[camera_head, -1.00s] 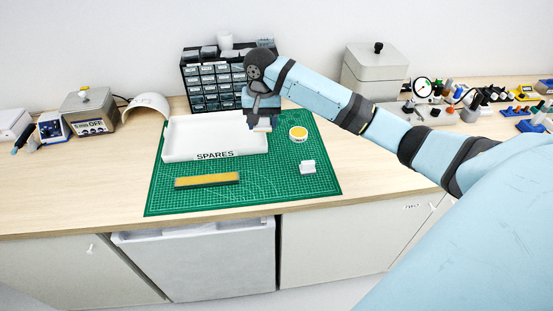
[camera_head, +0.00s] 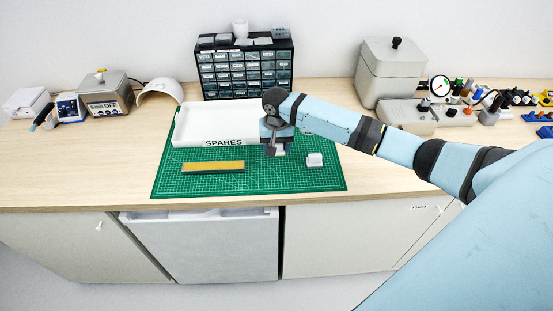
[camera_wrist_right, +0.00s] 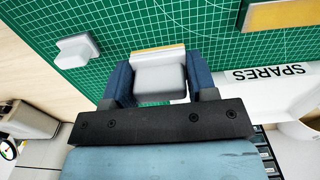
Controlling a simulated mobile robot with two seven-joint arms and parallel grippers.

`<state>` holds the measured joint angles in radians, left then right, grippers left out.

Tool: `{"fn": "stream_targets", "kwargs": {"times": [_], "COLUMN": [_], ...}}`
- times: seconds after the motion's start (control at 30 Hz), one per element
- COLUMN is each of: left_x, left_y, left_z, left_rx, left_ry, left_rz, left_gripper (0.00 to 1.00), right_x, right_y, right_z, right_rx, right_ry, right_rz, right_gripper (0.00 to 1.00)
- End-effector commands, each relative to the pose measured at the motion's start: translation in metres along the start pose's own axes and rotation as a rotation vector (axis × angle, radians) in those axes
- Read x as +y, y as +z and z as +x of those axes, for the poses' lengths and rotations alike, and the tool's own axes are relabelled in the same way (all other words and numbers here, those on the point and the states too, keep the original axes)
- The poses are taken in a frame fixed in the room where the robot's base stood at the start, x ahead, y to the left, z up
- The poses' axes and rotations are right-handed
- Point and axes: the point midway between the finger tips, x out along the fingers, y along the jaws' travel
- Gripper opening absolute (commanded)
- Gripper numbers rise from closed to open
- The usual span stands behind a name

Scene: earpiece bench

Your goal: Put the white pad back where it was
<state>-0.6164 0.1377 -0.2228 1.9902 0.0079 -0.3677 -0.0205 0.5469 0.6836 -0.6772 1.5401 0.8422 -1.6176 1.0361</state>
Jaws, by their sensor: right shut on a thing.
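My right gripper (camera_head: 275,150) is over the green mat, near the front right corner of the tray marked SPARES. It is shut on a light grey-white pad (camera_wrist_right: 158,75), with one dark blue finger on each side in the right wrist view. A yellow strip shows along the pad's far edge there. I cannot tell whether the pad touches the mat. A second small white block (camera_head: 314,160) sits on the mat to the right of the gripper. It also shows in the right wrist view (camera_wrist_right: 77,48). My left gripper is not in view.
The white SPARES tray (camera_head: 190,138) stands on the green cutting mat (camera_head: 200,184). A yellow-topped bar (camera_head: 213,167) lies in front of it. A drawer cabinet (camera_head: 245,72) stands behind. The mat's front right is clear. My arm covers the mat's back right.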

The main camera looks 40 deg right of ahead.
Motion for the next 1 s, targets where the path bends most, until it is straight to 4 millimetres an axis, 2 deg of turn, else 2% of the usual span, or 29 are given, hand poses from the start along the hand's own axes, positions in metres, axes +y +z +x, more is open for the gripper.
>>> {"fn": "stream_targets", "kwargs": {"times": [0.1,0.27,0.53,0.93,0.97,1.0], "left_x": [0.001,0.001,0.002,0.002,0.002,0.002], "left_y": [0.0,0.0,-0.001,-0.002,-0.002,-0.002], "left_z": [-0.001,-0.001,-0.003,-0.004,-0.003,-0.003], "left_rx": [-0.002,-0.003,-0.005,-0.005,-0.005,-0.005], "left_ry": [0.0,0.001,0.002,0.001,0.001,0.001], "left_rz": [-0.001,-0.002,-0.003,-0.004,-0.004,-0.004], "left_gripper": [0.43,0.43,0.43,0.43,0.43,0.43], "right_x": [-0.001,-0.001,0.0,-0.001,-0.001,-0.001], "right_y": [0.0,0.0,0.001,0.001,0.0,0.0], "right_z": [0.016,0.026,0.062,0.068,0.068,0.068], "right_rx": [-0.001,0.0,-0.001,0.0,0.0,0.0], "right_ry": [-0.001,-0.001,0.001,-0.001,-0.002,-0.001], "right_rz": [0.0,-0.001,0.0,-0.001,-0.001,-0.001], "right_gripper": [0.33,0.33,0.33,0.33,0.59,0.68]}}
